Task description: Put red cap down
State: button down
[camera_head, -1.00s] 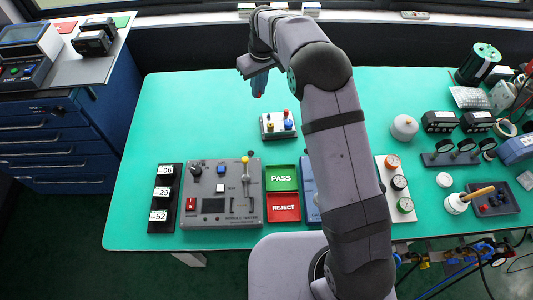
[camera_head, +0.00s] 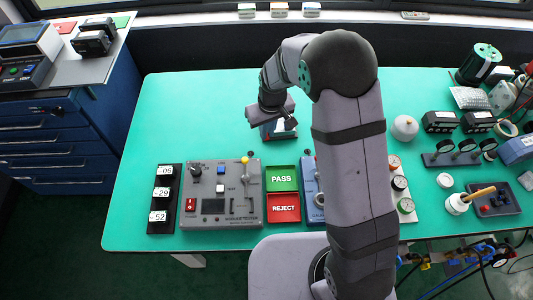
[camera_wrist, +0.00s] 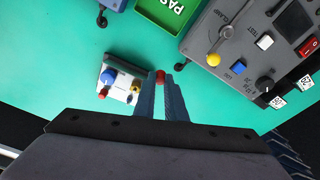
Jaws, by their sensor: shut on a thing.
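A red cap (camera_wrist: 160,76) shows at the tips of my gripper (camera_wrist: 161,82) in the wrist view, held between its two blue-grey fingers. Beside it on the green table is a small white block (camera_wrist: 118,91) with a dark bar along one edge. The block carries a blue knob (camera_wrist: 108,75), a yellow knob (camera_wrist: 135,86), a red knob (camera_wrist: 103,93) and a dark one. In the head view the block (camera_head: 286,131) is partly hidden by my gripper. The held cap is hidden there. I cannot tell its exact height over the table.
A tester panel (camera_head: 220,213), a green PASS tray (camera_head: 281,178) and a red REJECT tray (camera_head: 284,207) stand along the near side. A white round jar (camera_head: 404,127) stands to the right. The table left of the block (camera_head: 195,115) is clear.

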aim_at(266, 153)
jog(key=shift+f+p, duration=1.55)
jog(key=shift+f, duration=3.45)
jog(key=shift+f, duration=0.15)
jog(key=c, duration=1.8)
grip_release()
jog(key=shift+r, duration=0.3)
jog(key=shift+s+d+r+b, duration=0.2)
jog(key=shift+r+b, duration=0.45)
jog(key=shift+r, duration=1.3)
jog(key=shift+s+d+r+b, duration=0.1)
jog(key=shift+s+r+b, duration=0.4)
jog(key=shift+r, duration=1.45)
jog(key=shift+s+d+r+b, duration=0.1)
jog(key=shift+r+b, duration=0.65)
jog(key=shift+r, duration=1.2)
